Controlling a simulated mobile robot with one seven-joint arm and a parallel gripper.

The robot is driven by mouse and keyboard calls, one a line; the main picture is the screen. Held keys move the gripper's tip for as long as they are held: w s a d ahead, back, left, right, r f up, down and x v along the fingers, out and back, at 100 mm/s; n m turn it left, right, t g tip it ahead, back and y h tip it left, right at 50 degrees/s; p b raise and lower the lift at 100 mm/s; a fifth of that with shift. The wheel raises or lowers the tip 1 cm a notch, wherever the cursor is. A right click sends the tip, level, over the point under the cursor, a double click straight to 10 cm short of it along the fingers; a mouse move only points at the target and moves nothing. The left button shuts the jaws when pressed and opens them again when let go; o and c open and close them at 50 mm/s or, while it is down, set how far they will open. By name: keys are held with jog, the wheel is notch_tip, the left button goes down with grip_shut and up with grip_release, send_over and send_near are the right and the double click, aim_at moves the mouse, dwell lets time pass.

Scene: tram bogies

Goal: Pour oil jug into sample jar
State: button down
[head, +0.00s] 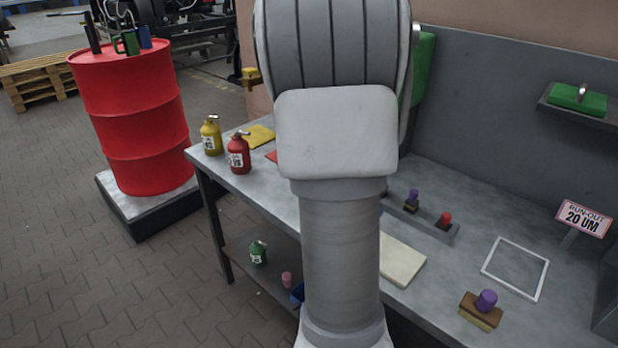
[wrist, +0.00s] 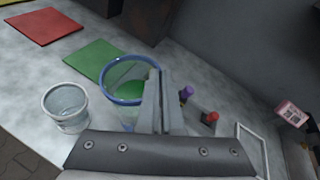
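The oil jug is a clear vessel with a blue rim (wrist: 106,84) and green liquid inside, in the middle of the wrist view. My gripper (wrist: 161,75) is at its right side, with its two fingers close together, apparently shut on the jug's handle; the fingers hide the grip itself. The jug looks about upright, and I cannot tell whether its base touches the bench. The sample jar (wrist: 66,108), a small clear open vessel, stands upright on the bench to the left of the jug, apart from it. In the head view my arm hides the jug, jar and gripper.
Red (wrist: 44,26) and green (wrist: 94,61) mats lie behind the jar. Yellow (head: 210,136) and red (head: 238,154) bottles stand at the bench's left end. A rack with purple and red-topped pieces (head: 430,220), a white frame (head: 515,268) and a brush (head: 481,312) lie right.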

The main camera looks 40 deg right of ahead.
jog(key=shift+w+a+f+n+h+p, duration=0.2)
jog(key=shift+w+a+f+n+p, duration=0.15)
jog(key=shift+w, duration=0.2)
jog(key=shift+w+a+f+n+h+p, duration=0.25)
jog(key=shift+w+a+n, duration=0.15)
jog(key=shift+w, duration=0.1)
jog(key=shift+w+a+r+n+g+p, duration=0.35)
jog(key=shift+w+r+g+p, duration=0.15)
jog(key=shift+p, duration=0.5)
jog(key=shift+w+a+r+n+h+p, duration=0.3)
jog(key=shift+w+a+h+p, duration=0.1)
jog(key=shift+p, duration=0.1)
jog(key=shift+f, duration=0.25)
jog(key=shift+w+a+f+n+h, duration=0.3)
jog(key=shift+w+n, duration=0.2)
jog(key=shift+n, duration=0.2)
jog(key=shift+w+a+r+n+g+h+p, duration=0.15)
jog(key=shift+w+a+r+n+h+p, duration=0.2)
jog(key=shift+n, duration=0.45)
jog(key=shift+w+a+r+n+g+h+p, duration=0.15)
jog(key=shift+w+a+n+h, duration=0.15)
jog(key=shift+w+n+h, duration=0.35)
dwell(3.0)
